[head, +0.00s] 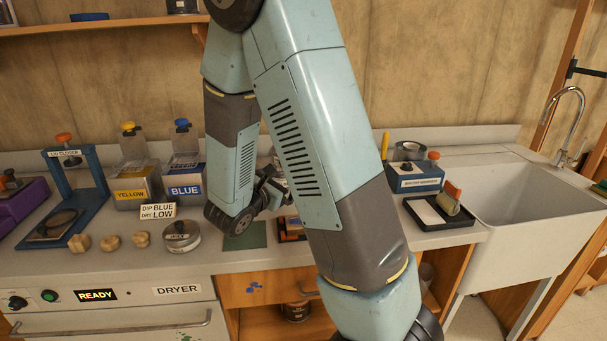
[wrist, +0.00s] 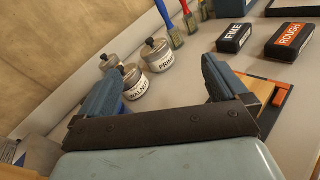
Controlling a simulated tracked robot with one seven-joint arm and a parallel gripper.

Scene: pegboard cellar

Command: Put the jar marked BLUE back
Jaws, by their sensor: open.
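A clear-sided container with a blue label reading BLUE (head: 186,188) stands on the counter beside a similar one marked YELLOW (head: 134,190). I cannot tell whether this is the jar meant; no other BLUE marking on a jar is readable. My gripper (head: 268,188) is to the right of it, partly hidden behind my arm. In the wrist view my gripper (wrist: 167,66) is open, with nothing seen held between its fingers. Beyond the fingers stand lidded jars marked WALNUT (wrist: 134,84) and what looks like PRIMER (wrist: 158,57). Another jar behind them is partly hidden.
A DIP BLUE DRY LOW card (head: 158,211) and a round tin (head: 181,236) sit in front of the containers. A sink (head: 540,205) is at the right. A dryer (head: 110,300) shows READY.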

